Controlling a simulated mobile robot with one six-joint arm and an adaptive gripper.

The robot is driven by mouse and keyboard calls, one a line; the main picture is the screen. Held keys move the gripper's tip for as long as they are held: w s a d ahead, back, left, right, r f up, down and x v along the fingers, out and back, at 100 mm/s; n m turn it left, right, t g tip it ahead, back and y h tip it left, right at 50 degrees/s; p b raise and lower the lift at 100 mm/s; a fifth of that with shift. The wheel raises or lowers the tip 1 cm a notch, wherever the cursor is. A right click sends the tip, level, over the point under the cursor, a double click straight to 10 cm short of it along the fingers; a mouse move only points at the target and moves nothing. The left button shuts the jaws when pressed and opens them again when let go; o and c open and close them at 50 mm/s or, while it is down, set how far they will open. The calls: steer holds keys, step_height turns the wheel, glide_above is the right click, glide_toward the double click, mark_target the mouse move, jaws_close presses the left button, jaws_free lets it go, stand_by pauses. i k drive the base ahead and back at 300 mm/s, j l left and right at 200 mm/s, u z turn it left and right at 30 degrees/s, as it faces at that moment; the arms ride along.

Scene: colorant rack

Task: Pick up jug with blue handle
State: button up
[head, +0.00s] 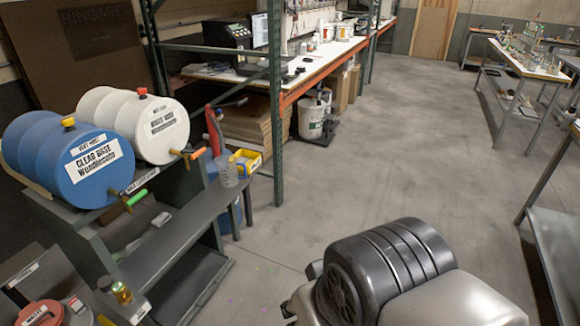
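No jug with a clearly blue handle can be made out in the head view. My gripper is not in view; only dark and grey parts of my own arm show at the bottom right.
A blue drum (85,165) and a white drum (150,125) lie on the rack at left, taps facing out over a dark shelf (185,215). A bench (320,55) runs behind. The middle floor (370,150) is clear.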

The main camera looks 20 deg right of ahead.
mark_target(232, 172)
steer(key=i+l, duration=0.15)
steer(key=i, duration=0.3)
steer(key=i+l+u, duration=0.1)
steer(key=i, duration=0.4)
steer(key=i+l, duration=0.25)
steer(key=i, duration=0.2)
steer(key=i+l, duration=0.2)
steer(key=i, duration=0.25)
steer(key=i+l+u, duration=0.1)
steer(key=i, duration=0.35)
steer(key=i+l, duration=0.15)
steer(key=i, duration=0.3)
